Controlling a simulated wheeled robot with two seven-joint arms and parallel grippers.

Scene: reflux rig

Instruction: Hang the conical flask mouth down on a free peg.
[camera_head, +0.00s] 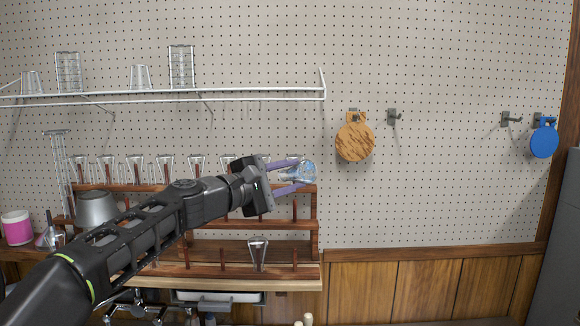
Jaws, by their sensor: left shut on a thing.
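My left gripper (291,174) is shut on a clear, bluish conical flask (308,172). It holds the flask in front of the upper right end of the wooden peg rack (315,225). The flask lies tilted on its side, its round base towards the right; its neck is partly hidden by the fingers. Bare pegs show at the right of the rack, one on the lower tier (295,260) and one on the middle tier (295,210). My right gripper is out of view.
Several glass vessels (165,168) line the upper tier. A wire shelf (250,95) with glassware runs above. A metal pot (97,208) stands at left, partly behind my arm. A wooden board (354,140) and a blue disc (544,140) hang on the pegboard at right.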

